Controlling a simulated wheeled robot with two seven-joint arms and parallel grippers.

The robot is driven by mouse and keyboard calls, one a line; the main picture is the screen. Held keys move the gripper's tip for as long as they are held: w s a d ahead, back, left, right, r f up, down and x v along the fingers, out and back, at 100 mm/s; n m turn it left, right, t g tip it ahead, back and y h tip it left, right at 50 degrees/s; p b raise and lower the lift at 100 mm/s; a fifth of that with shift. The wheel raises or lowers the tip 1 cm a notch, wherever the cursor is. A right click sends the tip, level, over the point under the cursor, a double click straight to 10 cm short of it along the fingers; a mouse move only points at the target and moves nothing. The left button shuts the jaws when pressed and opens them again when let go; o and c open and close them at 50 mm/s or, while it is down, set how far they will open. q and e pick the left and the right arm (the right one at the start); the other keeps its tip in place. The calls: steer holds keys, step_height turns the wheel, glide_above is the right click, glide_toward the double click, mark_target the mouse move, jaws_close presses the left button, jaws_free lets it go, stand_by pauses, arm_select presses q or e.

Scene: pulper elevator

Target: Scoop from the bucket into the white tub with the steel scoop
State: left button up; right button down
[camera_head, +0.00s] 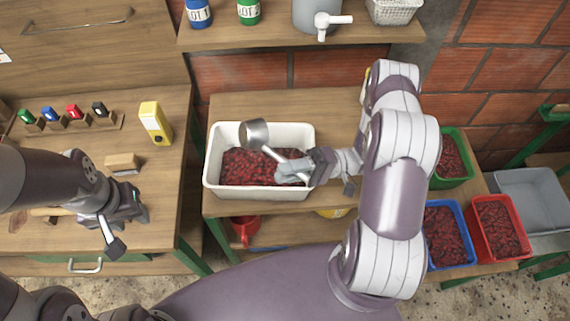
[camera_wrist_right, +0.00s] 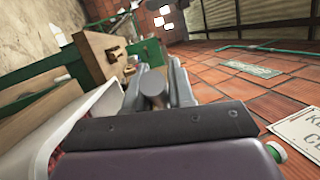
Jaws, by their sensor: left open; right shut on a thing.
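The white tub (camera_head: 210,172) stands on the middle wooden table and holds a layer of dark red cherries (camera_head: 250,168). The steel scoop (camera_head: 254,133) is above the tub, its cup near the far rim; its contents cannot be told. My right gripper (camera_head: 288,171) is shut on the scoop's handle, over the tub's right part. In the right wrist view the handle (camera_wrist_right: 153,88) shows between the fingers, with the tub's wall (camera_wrist_right: 75,125) at left. My left gripper (camera_head: 124,226) is open and empty over the left bench. I cannot tell which container is the bucket.
Blue (camera_head: 448,235), red (camera_head: 500,227) and green (camera_head: 452,158) crates of cherries stand at right, by a grey bin (camera_head: 530,200). A yellow device (camera_head: 155,122) and wooden block (camera_head: 122,162) are on the left bench. A red vessel (camera_head: 244,230) sits below the tub.

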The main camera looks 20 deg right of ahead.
steer(key=a+h+p, duration=0.9)
steer(key=h+p, duration=0.1)
steer(key=h, duration=1.2)
steer(key=shift+s+f+n, duration=0.15)
steer(key=shift+f+n, duration=0.05)
steer(key=shift+n, duration=0.1)
